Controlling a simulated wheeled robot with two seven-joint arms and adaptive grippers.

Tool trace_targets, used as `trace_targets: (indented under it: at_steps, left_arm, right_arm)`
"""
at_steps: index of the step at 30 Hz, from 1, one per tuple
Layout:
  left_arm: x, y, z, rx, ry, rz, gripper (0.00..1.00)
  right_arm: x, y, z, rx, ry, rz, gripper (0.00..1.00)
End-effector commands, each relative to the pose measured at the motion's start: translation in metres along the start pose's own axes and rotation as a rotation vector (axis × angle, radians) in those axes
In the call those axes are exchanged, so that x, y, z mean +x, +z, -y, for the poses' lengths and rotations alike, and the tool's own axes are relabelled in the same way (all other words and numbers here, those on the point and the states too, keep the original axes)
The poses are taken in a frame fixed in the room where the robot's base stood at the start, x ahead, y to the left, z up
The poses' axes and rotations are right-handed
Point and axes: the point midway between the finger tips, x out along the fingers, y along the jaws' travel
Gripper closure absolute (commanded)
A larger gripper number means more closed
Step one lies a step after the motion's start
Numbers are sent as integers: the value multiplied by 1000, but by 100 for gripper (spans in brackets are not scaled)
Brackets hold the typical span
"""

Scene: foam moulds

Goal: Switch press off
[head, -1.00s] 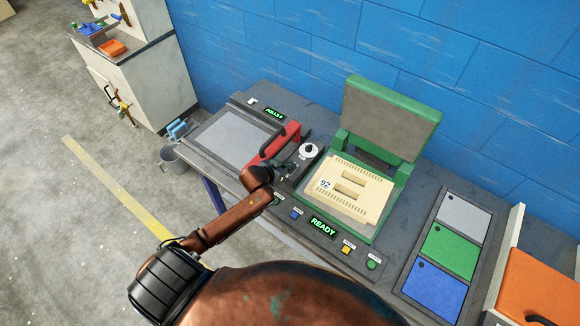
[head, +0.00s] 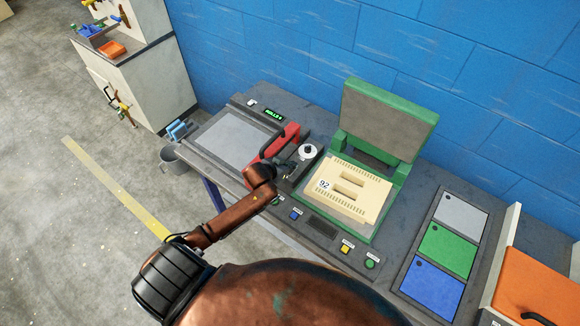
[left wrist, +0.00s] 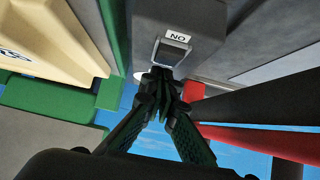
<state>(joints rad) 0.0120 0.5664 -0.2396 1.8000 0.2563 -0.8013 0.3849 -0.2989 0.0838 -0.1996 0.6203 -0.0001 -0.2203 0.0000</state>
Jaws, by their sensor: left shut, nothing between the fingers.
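The green press (head: 375,232) stands on the bench with its lid (head: 388,118) raised. A cream foam mould (head: 352,190) marked 92 lies in it. The press's display (head: 323,228) is dark. My left gripper (head: 288,170) is at the dark switch box left of the press, beside a white dial (head: 308,151). In the left wrist view my left gripper (left wrist: 160,78) is shut and empty, its tips at a metal-framed switch (left wrist: 172,52) under an upside-down ON label (left wrist: 177,37). The tips partly hide the switch; I cannot tell whether they touch it. My right gripper is out of view.
A red-handled unit (head: 278,140) with a grey plate and lit green display (head: 274,114) is left of the switch box. Blue (head: 294,215), yellow (head: 346,249) and green (head: 371,262) buttons line the front. Coloured panels (head: 448,250) and an orange bin (head: 540,285) lie right.

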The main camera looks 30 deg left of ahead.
Motion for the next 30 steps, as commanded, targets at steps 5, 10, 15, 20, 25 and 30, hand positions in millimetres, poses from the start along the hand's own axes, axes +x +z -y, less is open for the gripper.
trace_targets:
  at_steps: [5,10,15,20,25,30]
  left_arm:
    - [3,-4,0,0,1,0,100]
    - [3,-4,0,0,1,1,100]
    - [2,-6,0,0,1,0,100]
    - [-6,-17,-1,0,1,0,100]
    - [-18,-35,-1,1,2,0,100]
    - [-41,-43,-1,4,3,-2,100]
  right_arm:
    - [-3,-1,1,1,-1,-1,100]
    - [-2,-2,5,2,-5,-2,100]
    - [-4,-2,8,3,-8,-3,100]
    - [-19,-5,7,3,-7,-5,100]
    - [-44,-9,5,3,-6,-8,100]
    - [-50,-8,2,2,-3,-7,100]
